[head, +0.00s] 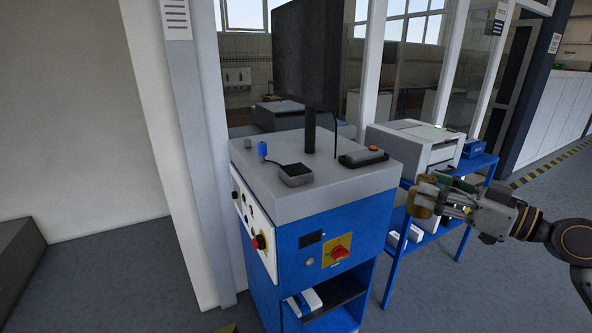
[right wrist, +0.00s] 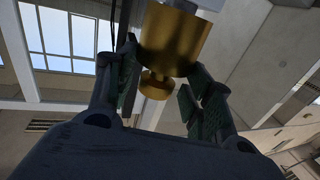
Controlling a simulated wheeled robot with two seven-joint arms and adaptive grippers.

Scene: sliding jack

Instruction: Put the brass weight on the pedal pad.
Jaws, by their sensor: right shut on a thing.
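The brass weight (head: 420,206) is in my right gripper (head: 441,197), in the air to the right of the blue cabinet. In the right wrist view the weight (right wrist: 173,40) is a wide brass cylinder with a narrower neck and knob, between the gripper's fingers (right wrist: 165,82). A small dark box with a grey top (head: 296,173), which looks like the pedal pad, sits on the cabinet's grey top, left of the weight and well apart from it. My left gripper is not in view.
The cabinet top (head: 330,195) also carries a monitor on a post (head: 305,55), a small blue object (head: 262,149) and a dark device with an orange button (head: 364,157). A blue rack with a grey printer-like machine (head: 410,145) stands behind my right gripper.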

